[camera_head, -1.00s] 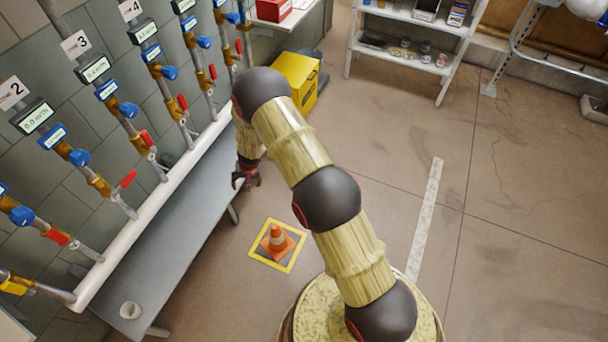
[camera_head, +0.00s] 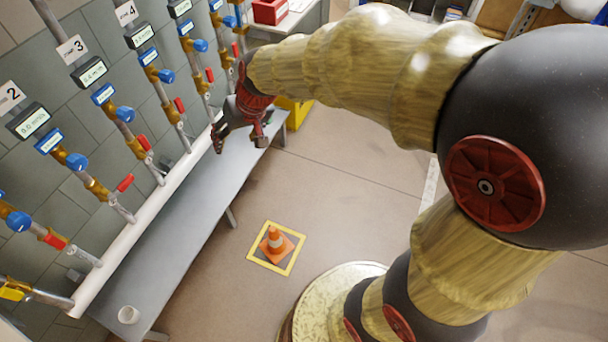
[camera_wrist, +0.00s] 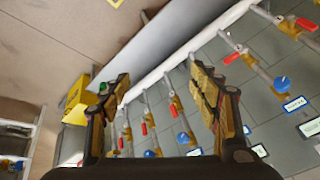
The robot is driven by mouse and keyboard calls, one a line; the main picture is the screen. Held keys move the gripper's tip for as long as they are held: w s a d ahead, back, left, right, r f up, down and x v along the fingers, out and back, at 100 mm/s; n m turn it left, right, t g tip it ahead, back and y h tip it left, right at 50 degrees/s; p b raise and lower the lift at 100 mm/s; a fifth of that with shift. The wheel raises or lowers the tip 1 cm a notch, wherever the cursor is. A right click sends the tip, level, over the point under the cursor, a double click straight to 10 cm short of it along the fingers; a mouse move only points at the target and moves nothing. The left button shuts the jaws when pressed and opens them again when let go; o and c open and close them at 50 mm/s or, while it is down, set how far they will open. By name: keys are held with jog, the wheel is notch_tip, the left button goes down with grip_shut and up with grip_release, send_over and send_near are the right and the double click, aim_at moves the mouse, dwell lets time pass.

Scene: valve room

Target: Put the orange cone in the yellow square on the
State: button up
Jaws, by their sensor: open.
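My gripper (camera_head: 239,143) is open and empty, raised near the pipe wall above the grey bench, well apart from the cone. In the wrist view my gripper's fingers (camera_wrist: 165,95) are spread with nothing between them.
A long grey bench (camera_head: 190,225) runs under the wall of pipes with blue and red valve handles. A yellow box (camera_head: 296,112) is partly hidden behind my arm. The floor around the square is clear.

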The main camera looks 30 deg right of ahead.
jog(key=s+d+r, duration=0.2)
jog(key=s, duration=0.5)
jog(key=s+d+r+h, duration=0.1)
jog(key=s+d+r, duration=0.1)
jog(key=s, duration=0.6)
jog(key=s+d+r+h, duration=0.1)
jog(key=s+d+r, duration=0.1)
jog(key=s, duration=0.5)
jog(key=shift+s+r+n+t, duration=0.35)
jog(key=shift+r+n+t, duration=0.05)
jog(key=shift+r, duration=0.15)
jog(key=shift+r+p, duration=0.5)
